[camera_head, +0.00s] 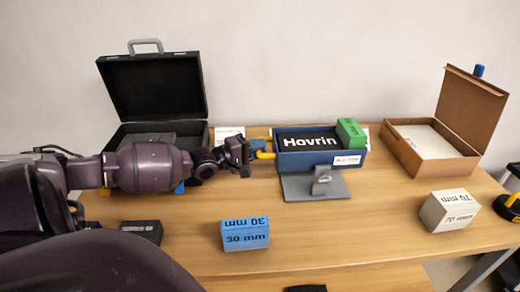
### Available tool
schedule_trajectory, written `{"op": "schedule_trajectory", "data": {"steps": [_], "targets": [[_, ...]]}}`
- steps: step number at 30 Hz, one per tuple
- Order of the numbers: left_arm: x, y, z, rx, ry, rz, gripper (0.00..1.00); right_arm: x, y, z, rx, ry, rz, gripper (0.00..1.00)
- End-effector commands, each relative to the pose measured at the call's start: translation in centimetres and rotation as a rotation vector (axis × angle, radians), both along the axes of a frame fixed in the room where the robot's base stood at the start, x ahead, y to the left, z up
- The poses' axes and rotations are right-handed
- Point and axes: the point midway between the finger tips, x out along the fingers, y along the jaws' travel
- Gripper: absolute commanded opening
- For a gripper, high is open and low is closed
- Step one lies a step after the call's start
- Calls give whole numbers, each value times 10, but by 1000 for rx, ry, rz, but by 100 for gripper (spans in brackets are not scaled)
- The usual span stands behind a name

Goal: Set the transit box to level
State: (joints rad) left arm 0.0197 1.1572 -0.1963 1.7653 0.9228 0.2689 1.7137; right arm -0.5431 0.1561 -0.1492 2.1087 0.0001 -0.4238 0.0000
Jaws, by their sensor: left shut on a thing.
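A blue open box (305,160) with a dark inside lettered "Havrin" sits at the middle back of the table on a grey metal stand (318,187); it is probably the transit box. Its front bottom edge runs slightly higher on the right in the picture. A green block (350,132) sits at its right end. A yellow handle-like part (264,152) shows at its left end. My left gripper (249,157) is shut at this yellow part, left of the box; the fingertips are small and partly hidden. My right gripper is not seen.
A blue 30 mm block (245,234) and a grey-white 70 mm block (450,211) stand in front. An open black case (160,90) is back left, an open brown box (432,150) back right. Bare wood (350,230) lies between the two blocks.

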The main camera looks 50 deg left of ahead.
Motion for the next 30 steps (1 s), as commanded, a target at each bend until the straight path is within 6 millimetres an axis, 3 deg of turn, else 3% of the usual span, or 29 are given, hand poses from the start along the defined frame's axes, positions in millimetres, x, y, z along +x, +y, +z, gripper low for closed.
{"op": "schedule_trajectory", "data": {"steps": [7, 8, 12, 23, 30], "targets": [[-3, -2, -8, -4, 17, -2, 0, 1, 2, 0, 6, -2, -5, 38], [-3, -2, -8, -4, 17, -2, 22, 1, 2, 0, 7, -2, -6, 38], [-2, -2, -7, -3, 15, -1, 43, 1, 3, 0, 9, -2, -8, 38], [-4, 0, -3, 0, 6, 0, 43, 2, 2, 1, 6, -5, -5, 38], [-29, 8, 0, 1, 7, 0, 43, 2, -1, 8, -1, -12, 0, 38]]}}
